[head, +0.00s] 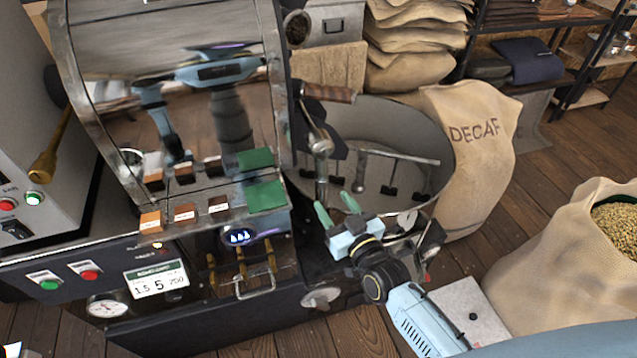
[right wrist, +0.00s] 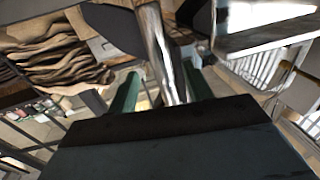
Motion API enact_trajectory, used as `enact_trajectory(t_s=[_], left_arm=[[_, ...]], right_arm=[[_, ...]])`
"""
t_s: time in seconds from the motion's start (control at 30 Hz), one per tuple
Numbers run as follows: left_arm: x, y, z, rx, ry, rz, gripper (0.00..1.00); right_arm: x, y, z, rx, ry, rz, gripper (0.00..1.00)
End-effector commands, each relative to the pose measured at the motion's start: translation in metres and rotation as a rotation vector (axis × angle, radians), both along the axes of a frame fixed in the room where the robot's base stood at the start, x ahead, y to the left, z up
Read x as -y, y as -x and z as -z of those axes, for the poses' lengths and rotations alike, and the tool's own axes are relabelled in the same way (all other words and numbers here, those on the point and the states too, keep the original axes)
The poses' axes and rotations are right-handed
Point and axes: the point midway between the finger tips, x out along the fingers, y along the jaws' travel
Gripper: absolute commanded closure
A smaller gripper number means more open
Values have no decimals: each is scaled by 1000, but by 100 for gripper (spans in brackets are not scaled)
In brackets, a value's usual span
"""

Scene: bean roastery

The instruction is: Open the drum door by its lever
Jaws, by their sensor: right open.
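The roaster (head: 180,60) fills the left of the head view. On its right side, a metal lever (head: 321,178) hangs roughly upright, with a rounded joint above it; a wooden handle (head: 328,93) sticks out higher up. The drum door behind them is hard to make out. My right gripper (head: 337,208) is open, its green fingertips just below and beside the lever's lower end. In the right wrist view, a shiny metal bar (right wrist: 163,50) shows between the two spread fingers (right wrist: 160,92); I cannot tell whether they touch it. My left gripper is out of view.
The round cooling tray (head: 385,120) with stirring arms lies right behind my right gripper. A DECAF sack (head: 470,150) and an open sack of beans (head: 560,260) stand to the right.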

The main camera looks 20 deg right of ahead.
Motion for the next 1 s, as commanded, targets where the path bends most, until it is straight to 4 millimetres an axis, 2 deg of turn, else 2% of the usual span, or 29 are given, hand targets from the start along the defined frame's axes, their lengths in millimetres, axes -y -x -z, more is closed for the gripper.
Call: enact_trajectory(t_s=[0.03, 0.2, 0.4, 0.6, 0.83, 1.0], left_arm=[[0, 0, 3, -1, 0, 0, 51], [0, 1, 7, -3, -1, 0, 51], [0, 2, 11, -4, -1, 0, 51], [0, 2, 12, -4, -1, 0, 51], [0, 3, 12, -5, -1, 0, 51], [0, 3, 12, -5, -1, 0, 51]], right_arm=[[-3, -13, 0, 3, -1, 0, 50], [-9, -46, 0, 2, -1, 0, 50], [-14, -71, 1, -1, -1, -1, 50], [-16, -79, 1, -3, 1, -1, 50], [-16, -79, 1, -2, 0, -1, 50], [-16, -79, 1, -2, -1, -1, 72]])
